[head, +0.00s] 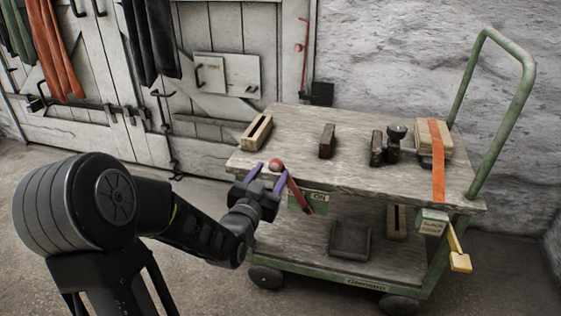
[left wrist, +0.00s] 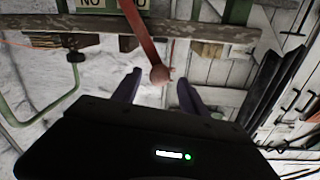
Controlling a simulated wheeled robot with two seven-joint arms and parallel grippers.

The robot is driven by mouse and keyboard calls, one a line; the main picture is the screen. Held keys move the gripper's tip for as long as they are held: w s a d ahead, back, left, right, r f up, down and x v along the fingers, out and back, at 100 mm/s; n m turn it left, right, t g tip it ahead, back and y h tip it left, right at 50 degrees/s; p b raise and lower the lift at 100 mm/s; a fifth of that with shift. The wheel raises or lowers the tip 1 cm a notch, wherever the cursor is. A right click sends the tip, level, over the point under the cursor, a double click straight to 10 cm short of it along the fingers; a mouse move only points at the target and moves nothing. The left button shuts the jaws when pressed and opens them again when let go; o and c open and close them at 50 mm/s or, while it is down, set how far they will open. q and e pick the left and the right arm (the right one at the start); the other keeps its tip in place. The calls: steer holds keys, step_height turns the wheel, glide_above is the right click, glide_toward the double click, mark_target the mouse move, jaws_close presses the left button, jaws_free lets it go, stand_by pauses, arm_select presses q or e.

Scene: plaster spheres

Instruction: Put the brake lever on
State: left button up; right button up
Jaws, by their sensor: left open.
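The brake lever is a red bar (head: 296,193) with a round red knob (head: 277,165) on its end, at the near side of the green trolley. It leans, knob up and to the left, lower end by a small green plate (head: 320,199) with a pale label. My left gripper (head: 267,177) is open and empty, its purple fingers pointing toward the knob. In the left wrist view, which is upside down, the knob (left wrist: 160,75) appears between the two fingertips; I cannot tell whether they touch it. My right gripper is not in view.
The trolley's wooden top (head: 292,133) carries several wooden blocks and an orange strap (head: 437,160). A dark tray (head: 350,240) lies on the lower shelf. The green push handle (head: 522,95) rises at the right end.

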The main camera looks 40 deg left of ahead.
mark_target(279, 160)
arm_select(q)
steer(key=b+x, duration=0.1)
steer(key=x, duration=0.6)
steer(key=shift+f, duration=0.1)
steer(key=shift+s, duration=0.1)
steer(key=shift+c, duration=0.3)
jaws_close()
steer(key=shift+a, duration=0.2)
stand_by(0.6)
